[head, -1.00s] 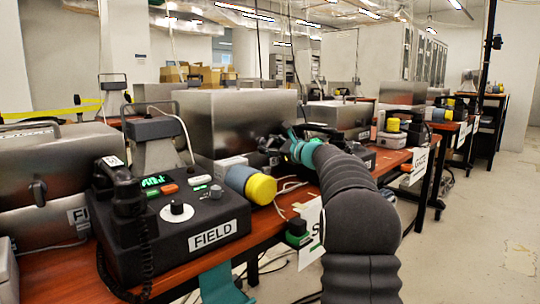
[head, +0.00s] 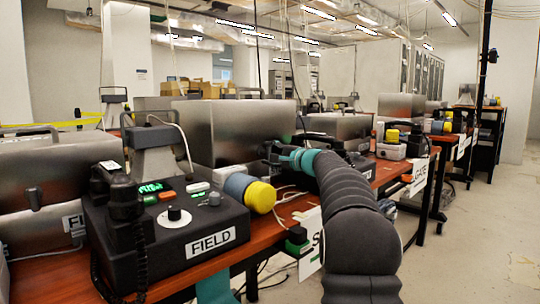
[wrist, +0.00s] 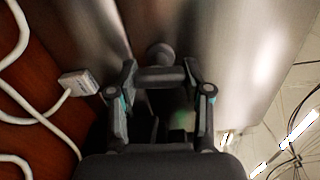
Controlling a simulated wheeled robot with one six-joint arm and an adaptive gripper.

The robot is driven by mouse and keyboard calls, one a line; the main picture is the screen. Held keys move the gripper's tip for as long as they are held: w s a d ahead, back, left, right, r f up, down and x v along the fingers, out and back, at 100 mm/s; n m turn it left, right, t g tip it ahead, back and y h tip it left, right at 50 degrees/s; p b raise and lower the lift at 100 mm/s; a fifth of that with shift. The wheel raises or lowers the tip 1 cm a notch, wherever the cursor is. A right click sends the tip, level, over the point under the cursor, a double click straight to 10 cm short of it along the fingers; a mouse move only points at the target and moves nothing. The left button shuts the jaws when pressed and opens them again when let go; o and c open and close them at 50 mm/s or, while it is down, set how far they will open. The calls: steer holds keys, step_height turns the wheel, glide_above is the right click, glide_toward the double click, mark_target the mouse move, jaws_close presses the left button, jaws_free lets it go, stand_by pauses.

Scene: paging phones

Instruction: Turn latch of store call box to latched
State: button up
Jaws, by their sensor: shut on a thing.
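A brushed-metal box (head: 235,125) stands on the desk beyond the FIELD phone. A white sign (head: 310,243) starting with "S" hangs from the desk edge near it; the rest of the sign is hidden by my arm. In the wrist view, the box's metal face (wrist: 230,45) fills much of the picture. A dark latch (wrist: 160,76) with a round knob sits at this face. My gripper (wrist: 160,90) is shut on the latch, one finger at each end of its bar. In the head view, my gripper (head: 272,155) is small, dark and partly hidden at the box's right side.
The FIELD phone (head: 165,225) with its handset and yellow-capped cylinder (head: 260,195) stands left of my arm. White cables (wrist: 35,110) and a plug lie beside the gripper. More metal boxes stand farther along the desks. The floor at right is clear.

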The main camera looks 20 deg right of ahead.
steer(key=shift+n, duration=0.6)
steer(key=o, duration=1.2)
steer(key=v, duration=1.2)
steer(key=shift+r, duration=0.1)
